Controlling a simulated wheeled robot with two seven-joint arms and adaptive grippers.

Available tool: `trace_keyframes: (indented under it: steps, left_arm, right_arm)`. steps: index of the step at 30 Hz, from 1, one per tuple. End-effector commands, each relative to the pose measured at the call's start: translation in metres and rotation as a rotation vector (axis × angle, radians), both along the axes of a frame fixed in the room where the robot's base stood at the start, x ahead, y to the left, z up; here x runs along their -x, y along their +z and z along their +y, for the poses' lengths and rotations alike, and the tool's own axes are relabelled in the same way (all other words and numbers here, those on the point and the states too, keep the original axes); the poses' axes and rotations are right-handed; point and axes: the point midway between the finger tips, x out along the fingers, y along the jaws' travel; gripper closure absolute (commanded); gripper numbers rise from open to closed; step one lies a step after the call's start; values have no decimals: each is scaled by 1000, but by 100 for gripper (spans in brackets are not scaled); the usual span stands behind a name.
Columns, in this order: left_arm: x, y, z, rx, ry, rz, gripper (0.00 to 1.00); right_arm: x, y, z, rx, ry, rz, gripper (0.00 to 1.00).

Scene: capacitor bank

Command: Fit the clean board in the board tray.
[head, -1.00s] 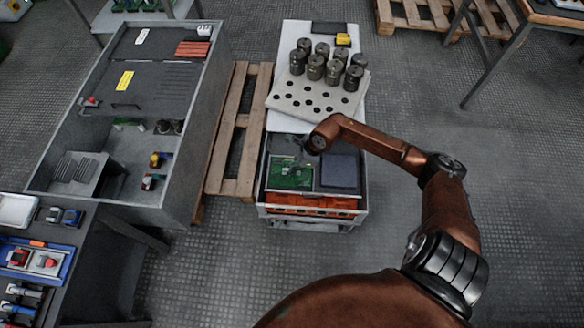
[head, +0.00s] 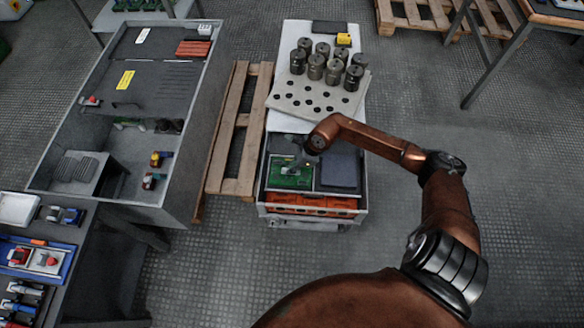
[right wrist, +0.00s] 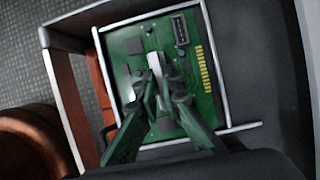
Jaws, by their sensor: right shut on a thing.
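The green board (head: 291,177) is in the left part of the open drawer of the cart, inside a pale-rimmed tray (right wrist: 228,80). In the right wrist view the board (right wrist: 130,75) shows dark chips and a row of gold contacts, with the pale rim along several of its sides. I cannot tell whether it lies fully flat in the tray. My right gripper (right wrist: 163,88) is over the middle of the board, shut on a pale upright part of it. In the head view the right gripper (head: 300,165) reaches down into the drawer. My left gripper is not in view.
A dark square pad (head: 340,171) lies right of the board. Orange parts (head: 310,203) line the drawer front. A perforated plate with several dark capacitors (head: 330,65) stands on the cart behind. A grey workbench (head: 180,205) and a pallet (head: 240,130) are on the left.

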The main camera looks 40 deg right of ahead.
Motion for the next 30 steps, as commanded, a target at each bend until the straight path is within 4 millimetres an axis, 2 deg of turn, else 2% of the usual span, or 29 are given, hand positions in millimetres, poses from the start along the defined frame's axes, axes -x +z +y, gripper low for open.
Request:
trace_keyframes:
  steps: [11, 30]
  left_arm:
    - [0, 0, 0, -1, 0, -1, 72]
    - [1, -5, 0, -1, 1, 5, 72]
  right_arm:
    - [0, 0, 0, 1, 0, -1, 100]
    - [0, -11, -1, 1, -1, -1, 100]
